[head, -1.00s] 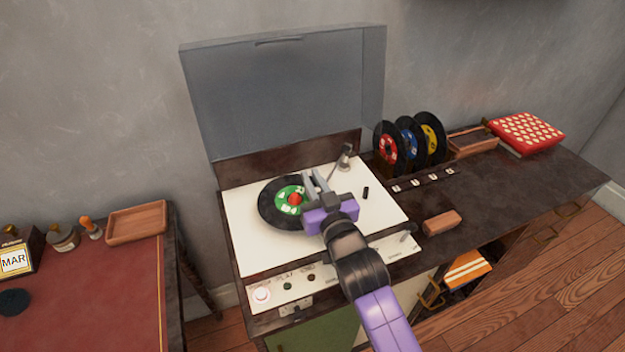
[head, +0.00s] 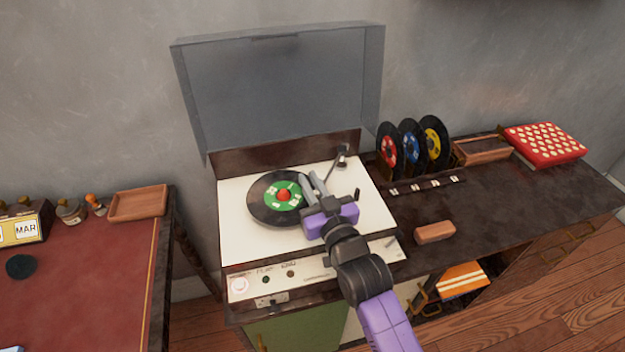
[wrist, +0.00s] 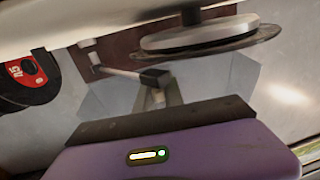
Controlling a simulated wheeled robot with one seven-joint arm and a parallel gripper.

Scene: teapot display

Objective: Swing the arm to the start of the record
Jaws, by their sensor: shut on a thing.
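The record player (head: 240,240) has a white deck and a raised clear lid. A black record with a green label (head: 262,213) lies on its platter around a red centre piece (head: 284,195). The thin tonearm (head: 333,170) runs from its pivot at the back right towards my gripper (head: 309,178). My gripper is over the record's right edge. In the wrist view the tonearm (wrist: 115,71) ends in a dark head (wrist: 155,78) at my fingers (wrist: 158,93), which are shut on it. The platter and record edge (wrist: 205,36) show just beyond. The needle is hidden.
Several upright records (head: 410,147) stand right of the player. A wooden block (head: 435,232) lies on the cabinet. The open lid (head: 285,90) rises behind the deck. A red-topped desk (head: 90,270) with a wooden tray (head: 138,204) is at the left.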

